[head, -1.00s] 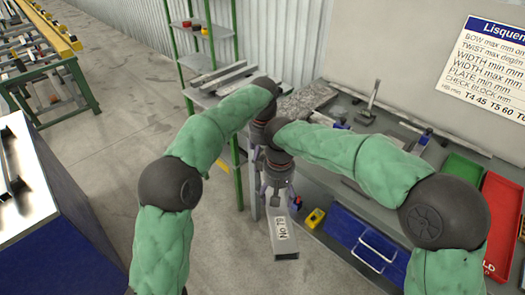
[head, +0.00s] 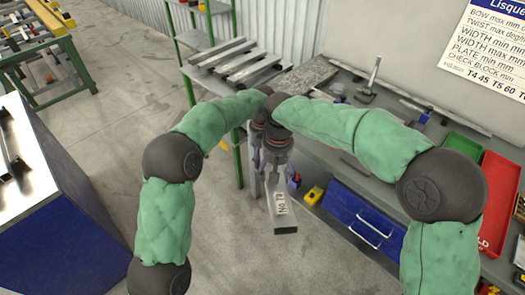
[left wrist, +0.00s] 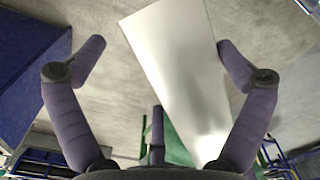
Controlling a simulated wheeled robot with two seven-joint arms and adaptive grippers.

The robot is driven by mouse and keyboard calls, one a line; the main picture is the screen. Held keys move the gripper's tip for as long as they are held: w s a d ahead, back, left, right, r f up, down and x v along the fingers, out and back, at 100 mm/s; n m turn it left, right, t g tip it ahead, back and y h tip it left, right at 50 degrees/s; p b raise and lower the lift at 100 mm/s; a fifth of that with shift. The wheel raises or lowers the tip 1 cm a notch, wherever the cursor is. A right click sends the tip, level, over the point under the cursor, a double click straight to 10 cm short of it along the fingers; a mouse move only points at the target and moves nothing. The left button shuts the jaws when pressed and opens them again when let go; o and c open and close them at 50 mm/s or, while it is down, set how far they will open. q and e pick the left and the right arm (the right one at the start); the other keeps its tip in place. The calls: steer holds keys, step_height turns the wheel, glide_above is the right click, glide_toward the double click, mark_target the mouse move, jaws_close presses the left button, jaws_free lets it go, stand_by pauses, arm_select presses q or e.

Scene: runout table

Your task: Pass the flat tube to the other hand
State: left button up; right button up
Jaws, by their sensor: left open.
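The flat tube (head: 283,213) is a grey metal bar with a white "No 79" label and an open lower end. In the head view it hangs tilted below the two grippers, above the floor. My right gripper (head: 276,182) appears shut on its upper end, though the contact is small and partly hidden. My left gripper (head: 257,168) is close beside the right one and partly overlaps it. In the left wrist view, the left gripper (left wrist: 160,43) is open, with the pale broad face of the tube (left wrist: 175,60) between its spread fingers, nearer the right-hand finger.
A workbench (head: 440,200) with a red tray (head: 497,205), a green tray (head: 462,155) and blue drawers (head: 355,215) stands at the right. A green rack with metal bars (head: 240,62) is behind my arms. A blue cabinet (head: 65,225) stands left; the floor between is clear.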

arm_select(q)
steer(key=shift+a+f, duration=0.1)
steer(key=shift+a, duration=0.05)
steer(key=c, duration=1.5)
arm_select(e)
steer(key=shift+o, duration=0.2)
steer(key=shift+w+d+r, duration=0.1)
steer(key=shift+d+r, duration=0.05)
steer(key=o, duration=1.6)
steer(key=shift+o, duration=0.7)
